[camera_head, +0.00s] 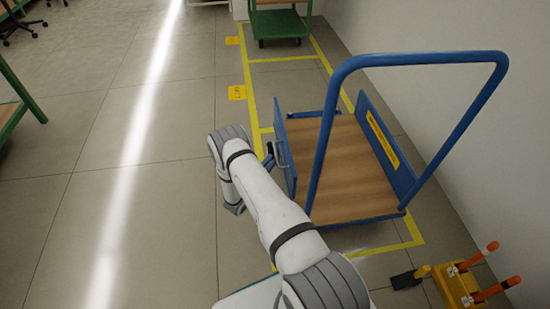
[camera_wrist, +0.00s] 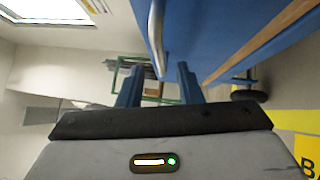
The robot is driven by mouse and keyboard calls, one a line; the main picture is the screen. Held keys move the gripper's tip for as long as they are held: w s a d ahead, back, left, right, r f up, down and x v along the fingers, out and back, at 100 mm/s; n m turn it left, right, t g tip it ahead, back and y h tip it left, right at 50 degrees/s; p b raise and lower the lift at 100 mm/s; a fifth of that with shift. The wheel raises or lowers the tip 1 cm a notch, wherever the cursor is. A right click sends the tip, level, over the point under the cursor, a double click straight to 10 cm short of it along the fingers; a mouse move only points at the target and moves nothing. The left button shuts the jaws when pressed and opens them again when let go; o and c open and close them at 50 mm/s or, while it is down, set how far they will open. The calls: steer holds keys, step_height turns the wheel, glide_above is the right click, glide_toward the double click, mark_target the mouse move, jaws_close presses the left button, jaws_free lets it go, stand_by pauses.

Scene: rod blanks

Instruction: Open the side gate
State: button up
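The blue cart (camera_head: 340,185) has a wooden deck and a tall blue push handle. Its side gate (camera_head: 290,170) is a blue panel standing upright along the deck's left side, apparently closed. The gate also shows in the wrist view (camera_wrist: 142,18), with a silver handle (camera_wrist: 157,38) on it. My gripper (camera_head: 269,158) is beside the gate's outer face in the head view, partly hidden by my arm. In the wrist view my gripper (camera_wrist: 160,75) has its fingers apart. The silver handle's end lies between the fingertips in the picture, with gaps on both sides; I cannot tell its depth.
A white wall (camera_head: 450,120) rises right of the cart. A yellow block with orange-tipped handles (camera_head: 458,287) is at the lower right. A green trolley (camera_head: 280,22) stands at the back inside yellow floor lines.

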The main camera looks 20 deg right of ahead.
mark_target(276, 154)
steer(key=b+x, duration=0.1)
steer(key=x, duration=0.4)
jaws_close()
steer(key=shift+a, duration=0.1)
stand_by(0.5)
